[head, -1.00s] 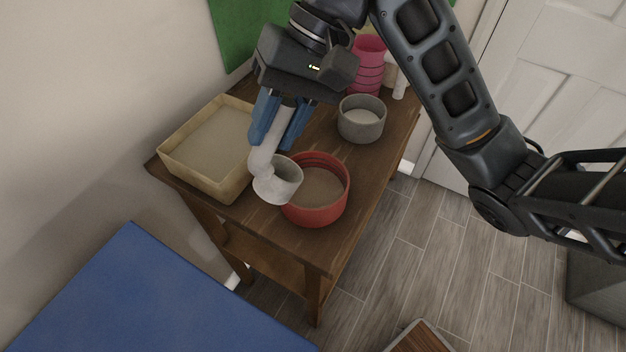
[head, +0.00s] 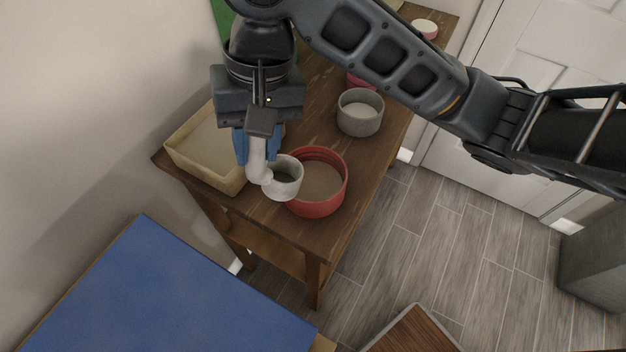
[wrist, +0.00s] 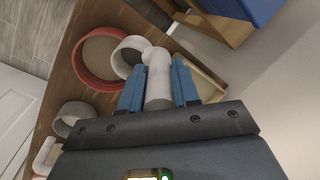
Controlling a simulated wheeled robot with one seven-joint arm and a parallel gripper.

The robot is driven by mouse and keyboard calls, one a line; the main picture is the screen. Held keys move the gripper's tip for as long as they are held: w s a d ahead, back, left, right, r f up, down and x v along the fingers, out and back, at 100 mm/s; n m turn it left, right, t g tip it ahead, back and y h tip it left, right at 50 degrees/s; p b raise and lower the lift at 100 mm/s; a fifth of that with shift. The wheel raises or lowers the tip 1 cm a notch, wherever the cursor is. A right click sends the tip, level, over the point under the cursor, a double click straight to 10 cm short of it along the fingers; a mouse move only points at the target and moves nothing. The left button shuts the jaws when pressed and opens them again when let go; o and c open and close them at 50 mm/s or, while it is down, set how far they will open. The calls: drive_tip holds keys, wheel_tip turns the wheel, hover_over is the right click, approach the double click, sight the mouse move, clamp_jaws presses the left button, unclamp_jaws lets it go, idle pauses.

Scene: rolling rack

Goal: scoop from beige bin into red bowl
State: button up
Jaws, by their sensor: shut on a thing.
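My gripper (head: 258,148) is shut on the handle of a white scoop (head: 284,179); its blue fingers also show in the wrist view (wrist: 159,88). The scoop's cup is between the beige bin and the red bowl, overlapping the bowl's left rim in the head view. The cup looks upright, and its inside shows grey and shaded; I cannot tell if it holds anything. The beige bin (head: 204,176) stands at the left of the table, partly hidden by my gripper, with pale beige contents. The red bowl (head: 318,207) holds a brownish layer and shows in the wrist view (wrist: 84,73).
A grey bowl (head: 359,123) with pale contents stands behind the red bowl on the wooden table (head: 378,160). A pink container (head: 357,82) is mostly hidden by my arm. A blue-topped surface (head: 170,290) is at the lower left. The table's front right is clear.

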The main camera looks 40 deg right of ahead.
clamp_jaws()
drive_tip(key=shift+r, duration=3.5)
drive_tip(key=shift+h, duration=1.5)
drive_tip(key=s+d+r, duration=0.1)
drive_tip(key=s+r, duration=0.2)
drive_tip(key=s, duration=0.7)
drive_tip(key=shift+d, duration=0.1)
